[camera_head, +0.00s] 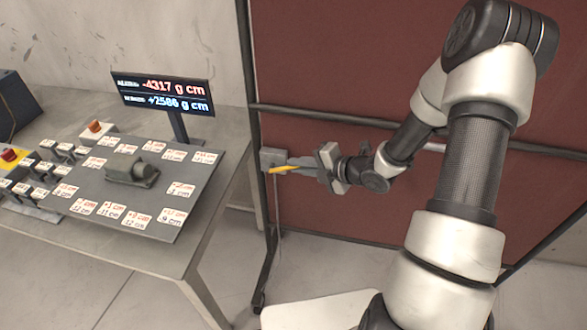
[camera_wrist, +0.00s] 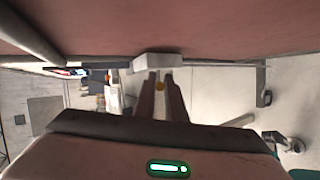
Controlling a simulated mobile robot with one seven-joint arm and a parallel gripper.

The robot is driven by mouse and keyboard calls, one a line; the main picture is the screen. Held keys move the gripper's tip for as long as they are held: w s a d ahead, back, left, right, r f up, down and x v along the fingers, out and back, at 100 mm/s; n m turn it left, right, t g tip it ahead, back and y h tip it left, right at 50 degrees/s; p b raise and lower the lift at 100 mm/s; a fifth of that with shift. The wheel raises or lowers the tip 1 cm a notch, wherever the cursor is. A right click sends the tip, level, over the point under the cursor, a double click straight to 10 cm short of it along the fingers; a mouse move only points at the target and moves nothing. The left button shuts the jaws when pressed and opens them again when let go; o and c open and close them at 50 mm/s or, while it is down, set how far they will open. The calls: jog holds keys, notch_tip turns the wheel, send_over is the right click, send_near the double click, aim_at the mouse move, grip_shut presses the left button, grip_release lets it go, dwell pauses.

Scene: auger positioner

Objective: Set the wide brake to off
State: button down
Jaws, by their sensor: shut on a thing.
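A grey box (camera_head: 272,157) is mounted on the left upright of the dark red panel's frame, and a yellow lever (camera_head: 284,169) points right from it, nearly level. No label shows on it, so I cannot confirm that it is the wide brake. My gripper (camera_head: 298,163) reaches in from the right and is shut on the yellow lever. In the wrist view the grey box (camera_wrist: 158,63) lies just beyond my fingertips (camera_wrist: 160,86), with a bit of the yellow lever (camera_wrist: 160,87) between them. Most of the lever is hidden by the fingers there.
The dark red panel (camera_head: 350,60) stands close behind my arm, with a dark rail (camera_head: 330,114) across it. On the left, a table (camera_head: 190,262) carries a plate with labelled cards, switches and a display (camera_head: 165,95) reading -4317 and +2586 g cm.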

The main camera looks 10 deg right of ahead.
jog(key=f+t+y+b, duration=0.1)
jog(key=b, duration=0.2)
jog(key=f+m+t+y+b, duration=0.1)
jog(key=f+b, duration=0.1)
jog(key=b, duration=0.1)
jog(key=d+f+t+y+b, duration=0.1)
jog(key=b, duration=0.3)
jog(key=shift+s+f+m+y, duration=0.2)
jog(key=shift+m+y, duration=0.1)
jog(key=shift+y, duration=0.1)
jog(key=shift+a, duration=0.1)
jog(key=c, duration=1.8)
grip_release()
jog(key=shift+w, duration=0.1)
jog(key=p+v, duration=0.1)
jog(key=v, duration=1.6)
jog(key=shift+s+f+p, duration=0.1)
jog(key=shift+s+p, duration=0.1)
jog(key=shift+p, duration=0.2)
